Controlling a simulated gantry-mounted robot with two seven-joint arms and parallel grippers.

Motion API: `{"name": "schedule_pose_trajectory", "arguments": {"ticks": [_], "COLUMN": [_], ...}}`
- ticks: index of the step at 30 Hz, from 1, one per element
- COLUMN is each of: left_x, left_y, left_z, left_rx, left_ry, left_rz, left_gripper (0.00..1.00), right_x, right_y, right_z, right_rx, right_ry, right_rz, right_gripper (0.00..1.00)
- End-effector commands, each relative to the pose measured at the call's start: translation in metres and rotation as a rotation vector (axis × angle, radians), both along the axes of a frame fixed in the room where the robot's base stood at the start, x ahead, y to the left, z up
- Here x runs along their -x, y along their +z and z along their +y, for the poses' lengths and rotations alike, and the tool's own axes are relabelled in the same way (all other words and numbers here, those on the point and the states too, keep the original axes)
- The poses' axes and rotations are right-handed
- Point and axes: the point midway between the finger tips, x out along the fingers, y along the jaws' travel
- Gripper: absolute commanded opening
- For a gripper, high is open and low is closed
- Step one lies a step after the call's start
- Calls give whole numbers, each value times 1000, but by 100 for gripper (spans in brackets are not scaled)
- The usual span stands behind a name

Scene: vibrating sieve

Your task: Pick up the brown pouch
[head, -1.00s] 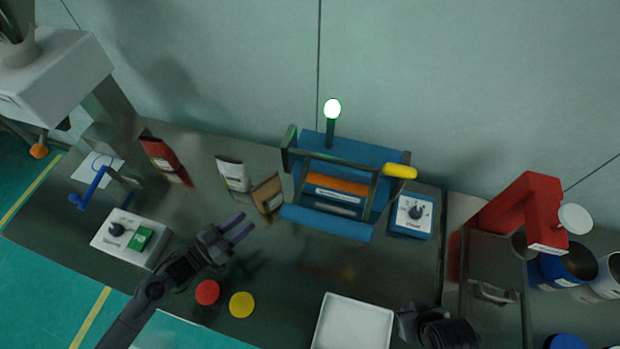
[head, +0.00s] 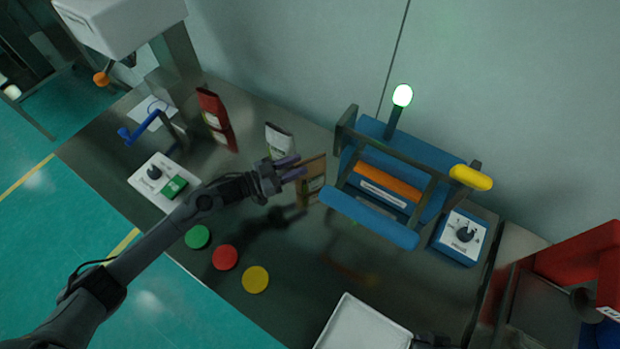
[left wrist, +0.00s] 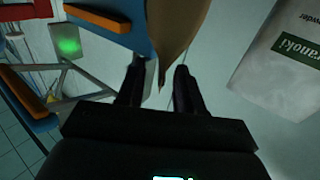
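The brown pouch (head: 313,180) stands on the dark table, left of the blue sieve machine. My left gripper (head: 291,168) is just left of it and overlaps its edge. In the left wrist view the brown pouch (left wrist: 177,30) is ahead, with its narrow edge in line with the gap between the fingers. There the left gripper (left wrist: 158,88) is open, its fingers apart; contact with the pouch cannot be told. A dark part of my right arm (head: 432,341) shows at the bottom edge, its fingers not visible.
A white pouch (head: 279,142) stands close behind the left gripper and a red pouch (head: 216,118) farther left. The blue sieve machine (head: 370,221) is close on the right. Green, red and yellow discs (head: 255,279) lie in front. A white tray (head: 350,328) is at the bottom.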

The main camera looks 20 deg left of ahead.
Motion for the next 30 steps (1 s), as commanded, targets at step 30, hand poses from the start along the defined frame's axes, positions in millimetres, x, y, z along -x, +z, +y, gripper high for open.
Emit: {"name": "schedule_pose_trajectory", "arguments": {"ticks": [30], "left_x": [-36], "left_y": [3], "left_z": [-33], "left_rx": [0], "left_ry": [0], "left_rz": [-1], "left_gripper": [0], "right_x": [-1], "right_y": [0], "right_z": [1], "right_rx": [-4], "right_ry": [-4], "right_rz": [1], "right_gripper": [0]}}
